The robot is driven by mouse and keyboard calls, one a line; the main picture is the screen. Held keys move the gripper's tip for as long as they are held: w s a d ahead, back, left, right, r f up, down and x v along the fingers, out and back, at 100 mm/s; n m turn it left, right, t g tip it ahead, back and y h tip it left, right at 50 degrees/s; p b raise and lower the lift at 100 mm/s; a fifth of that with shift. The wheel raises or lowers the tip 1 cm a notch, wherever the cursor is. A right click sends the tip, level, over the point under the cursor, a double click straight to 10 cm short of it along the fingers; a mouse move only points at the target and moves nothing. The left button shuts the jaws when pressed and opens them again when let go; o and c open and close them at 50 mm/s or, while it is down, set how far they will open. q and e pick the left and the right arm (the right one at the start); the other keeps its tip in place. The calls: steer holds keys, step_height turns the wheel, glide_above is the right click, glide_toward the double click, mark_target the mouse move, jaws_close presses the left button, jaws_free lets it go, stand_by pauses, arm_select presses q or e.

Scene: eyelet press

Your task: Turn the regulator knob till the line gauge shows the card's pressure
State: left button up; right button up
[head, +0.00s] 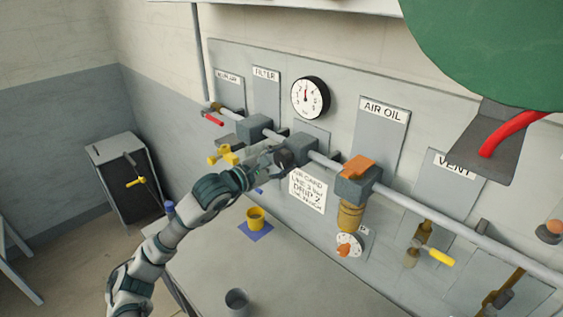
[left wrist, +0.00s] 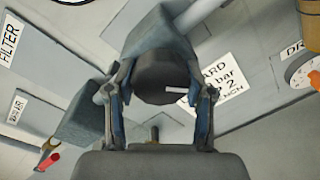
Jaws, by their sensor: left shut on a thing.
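The regulator knob (left wrist: 165,78) is a dark round cap with a white line, under the grey regulator body on the pipe. My left gripper (left wrist: 160,96) is shut on it, with one finger on each side. In the head view my left gripper (head: 284,157) hides most of the knob. The line gauge (head: 310,97) is a white dial with a black rim above the pipe. Its needle points roughly up, but the numbers are too small to read. The card (head: 308,190) hangs below; its small print seems to read "LINE 3 bar" and "DRIP 2". My right gripper is not in view.
The air oil unit (head: 358,182) with an orange top and amber bowl is right of the regulator. Below it is a drip dial (head: 350,244). A yellow cup (head: 256,218) and a grey cup (head: 237,301) stand on the bench. A red lever (head: 213,119) is at left.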

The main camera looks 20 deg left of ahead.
arm_select(q)
steer(key=shift+r, duration=0.1)
stand_by(0.3)
steer(key=o, duration=0.9)
steer(key=shift+o, duration=1.3)
steer(key=shift+w, duration=0.15)
steer(key=v, duration=1.2)
steer(key=shift+f, duration=0.25)
steer(key=shift+a, duration=0.1)
